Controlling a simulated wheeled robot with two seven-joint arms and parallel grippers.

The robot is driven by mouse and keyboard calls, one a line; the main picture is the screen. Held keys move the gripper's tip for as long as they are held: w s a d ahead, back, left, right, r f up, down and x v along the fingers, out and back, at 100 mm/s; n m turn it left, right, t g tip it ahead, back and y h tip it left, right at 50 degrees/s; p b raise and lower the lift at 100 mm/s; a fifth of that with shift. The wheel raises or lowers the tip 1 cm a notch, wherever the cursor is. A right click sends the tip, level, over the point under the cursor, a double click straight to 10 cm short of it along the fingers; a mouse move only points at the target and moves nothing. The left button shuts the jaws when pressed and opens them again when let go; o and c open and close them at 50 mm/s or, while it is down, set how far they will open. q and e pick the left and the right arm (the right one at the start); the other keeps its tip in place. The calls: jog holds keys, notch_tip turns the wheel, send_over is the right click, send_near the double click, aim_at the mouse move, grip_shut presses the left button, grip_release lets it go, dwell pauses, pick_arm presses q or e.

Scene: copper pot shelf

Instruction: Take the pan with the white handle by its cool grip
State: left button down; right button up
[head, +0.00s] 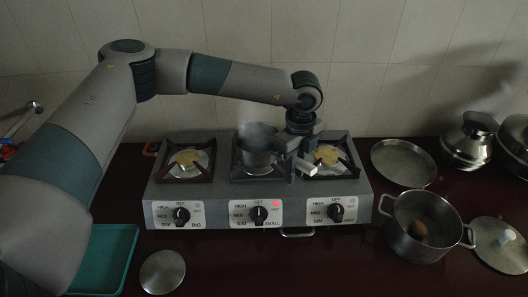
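A small dark pan (256,151) sits on the middle burner of the stove, with faint steam above it. Its short white handle (306,168) points to the right and slightly toward the front, in the gap before the right burner. My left gripper (300,148) comes down from above, just right of the pan and close over the handle. The fingers are small and dark here, so I cannot tell whether they touch the handle or how far apart they are. My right gripper is out of view.
The stove (215,192) has three burners; a red light glows by the middle knob (258,214). A large pot (421,225) with something brown inside, a lid (503,243) and a round plate (403,162) stand at right. A teal tray (104,259) and metal disc (162,271) lie front left.

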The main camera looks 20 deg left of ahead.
aim_at(299, 160)
pick_arm(q)
jog(key=shift+r, duration=0.15)
